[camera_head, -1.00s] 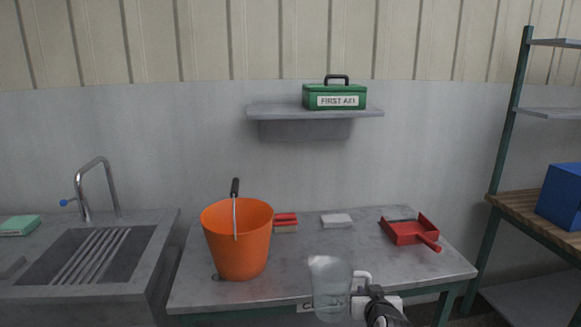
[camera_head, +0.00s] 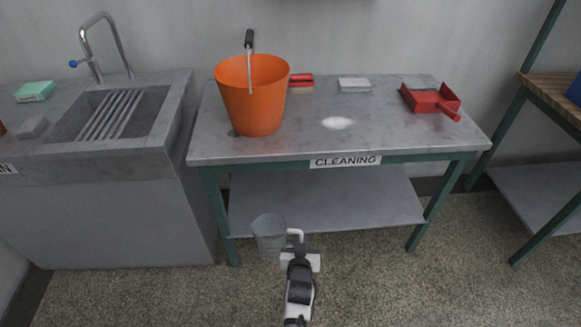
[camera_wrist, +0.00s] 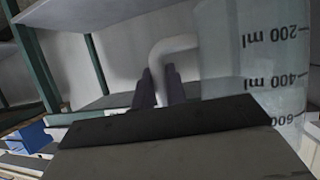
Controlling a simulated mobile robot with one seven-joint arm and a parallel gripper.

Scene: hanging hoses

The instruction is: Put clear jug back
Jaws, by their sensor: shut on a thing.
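The clear jug (camera_head: 268,236) is in front of the cleaning table in the head view, off any surface, with its mouth up. My gripper (camera_head: 299,250) is shut on its pale handle (camera_head: 297,234), to the right of the jug's body. In the wrist view the jug (camera_wrist: 262,62) fills the right side, with its "200 ml" and "400 ml" marks showing. The handle (camera_wrist: 172,47) there runs down between my gripper's fingers (camera_wrist: 160,88).
On the table stand an orange bucket (camera_head: 253,100), a red brush (camera_head: 301,82), a pale block (camera_head: 354,85) and a red dustpan (camera_head: 431,102). The table's lower shelf (camera_head: 340,198) is empty. A sink (camera_head: 120,120) is at left, a shelf rack (camera_head: 535,192) at right.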

